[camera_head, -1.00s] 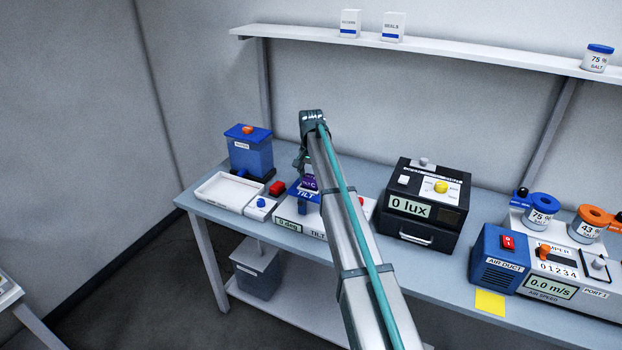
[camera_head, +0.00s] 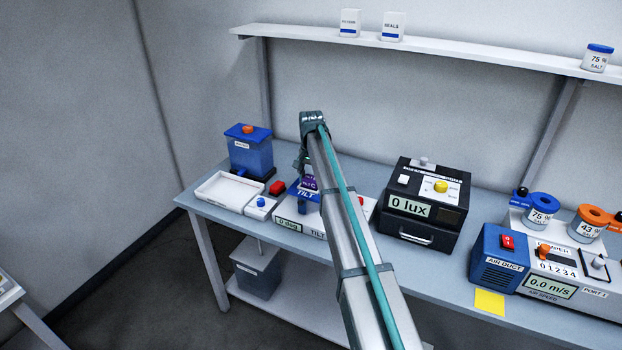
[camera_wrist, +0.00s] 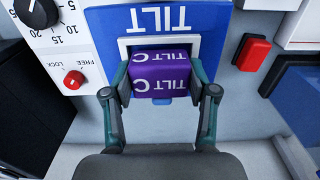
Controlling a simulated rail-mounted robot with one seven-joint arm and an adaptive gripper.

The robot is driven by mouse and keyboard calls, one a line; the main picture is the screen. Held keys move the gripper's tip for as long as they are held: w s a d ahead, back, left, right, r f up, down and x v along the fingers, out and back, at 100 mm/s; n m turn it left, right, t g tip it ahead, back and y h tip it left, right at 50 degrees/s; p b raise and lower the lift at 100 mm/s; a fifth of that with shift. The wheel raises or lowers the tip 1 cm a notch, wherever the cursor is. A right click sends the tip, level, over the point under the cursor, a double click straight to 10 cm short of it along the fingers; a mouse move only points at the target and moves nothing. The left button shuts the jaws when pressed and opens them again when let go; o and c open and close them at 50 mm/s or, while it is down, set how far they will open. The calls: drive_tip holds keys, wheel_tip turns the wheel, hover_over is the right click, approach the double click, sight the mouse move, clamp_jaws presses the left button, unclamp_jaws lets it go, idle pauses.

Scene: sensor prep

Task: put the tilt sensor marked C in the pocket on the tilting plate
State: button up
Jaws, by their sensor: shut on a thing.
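The purple tilt sensor marked C (camera_wrist: 161,75) is between the two fingers of my gripper (camera_wrist: 162,88), which is shut on it. In the wrist view the sensor overlaps the pale-edged pocket (camera_wrist: 128,44) on the blue tilting plate (camera_wrist: 210,45). I cannot tell whether it is seated or just above. In the head view the sensor (camera_head: 309,184) shows at the blue plate (camera_head: 294,193), partly hidden by my arm. The tilt station's display (camera_head: 289,224) seems to read 0 deg.
A red button (camera_wrist: 252,53) is beside the plate. A dial (camera_wrist: 38,10) and a red LOCK/FREE knob (camera_wrist: 73,80) are on the station. A white tray (camera_head: 215,201) stands at its left and a black lux box (camera_head: 412,230) at its right in the head view.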

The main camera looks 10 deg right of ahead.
drive_tip(key=shift+f, duration=0.15)
idle(0.5)
drive_tip(key=o, duration=1.5)
drive_tip(key=shift+o, duration=0.2)
drive_tip(key=shift+r+p, duration=1.9)
drive_tip(key=shift+r, duration=2.1)
